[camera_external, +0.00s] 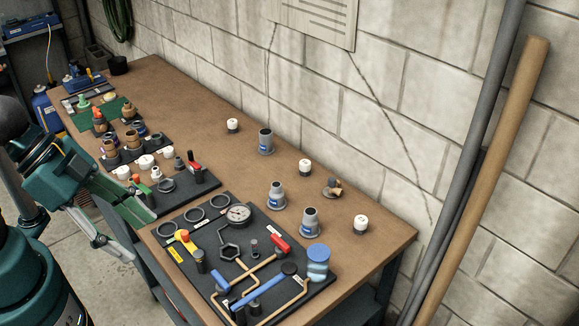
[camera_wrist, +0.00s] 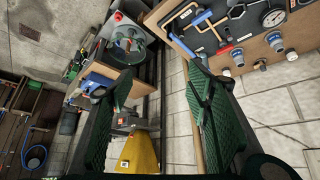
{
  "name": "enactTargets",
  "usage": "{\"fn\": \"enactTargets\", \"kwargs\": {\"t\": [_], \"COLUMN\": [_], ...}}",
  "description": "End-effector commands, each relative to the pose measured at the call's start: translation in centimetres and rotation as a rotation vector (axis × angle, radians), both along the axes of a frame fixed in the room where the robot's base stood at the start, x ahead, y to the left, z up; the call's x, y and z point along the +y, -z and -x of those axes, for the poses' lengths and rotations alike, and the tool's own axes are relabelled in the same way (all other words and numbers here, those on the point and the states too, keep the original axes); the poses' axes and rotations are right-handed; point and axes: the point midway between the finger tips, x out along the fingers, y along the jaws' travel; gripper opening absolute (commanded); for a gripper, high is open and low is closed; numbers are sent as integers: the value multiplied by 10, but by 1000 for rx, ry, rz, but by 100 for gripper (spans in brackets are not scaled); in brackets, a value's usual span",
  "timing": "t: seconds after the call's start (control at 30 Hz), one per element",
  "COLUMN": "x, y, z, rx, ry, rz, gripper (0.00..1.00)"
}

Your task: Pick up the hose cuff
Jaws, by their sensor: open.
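Several grey flanged cuffs with blue labels stand upright on the wooden bench in the external view: one at the back (camera_external: 265,142), one in the middle (camera_external: 277,195) and one nearer the front (camera_external: 310,222). I cannot tell which is the hose cuff meant. Two grey cuffs also show at the upper right of the wrist view, one on the left (camera_wrist: 237,58) and one on the right (camera_wrist: 276,42). My gripper (camera_wrist: 160,85) is open and empty, its green-padded fingers apart. It is off the bench's left side, well away from the cuffs.
White-capped jars (camera_external: 360,225) and a small brass fitting (camera_external: 332,188) stand near the cuffs. A black tool board (camera_external: 205,235) with a gauge, valves and pipes fills the bench front. A block wall (camera_external: 400,100) runs behind; a wooden pole (camera_external: 490,165) leans at right.

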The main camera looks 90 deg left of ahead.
Motion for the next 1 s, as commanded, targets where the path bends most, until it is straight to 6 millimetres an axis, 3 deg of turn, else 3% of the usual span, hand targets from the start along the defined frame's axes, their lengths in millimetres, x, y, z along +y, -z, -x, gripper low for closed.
{"fn": "enactTargets", "kwargs": {"t": [0.37,1.0], "x": [22,113], "y": [-15,-43], "z": [-26,-111], "rx": [30,126], "ry": [-80,-348], "rz": [21,98], "gripper": [49,49]}}
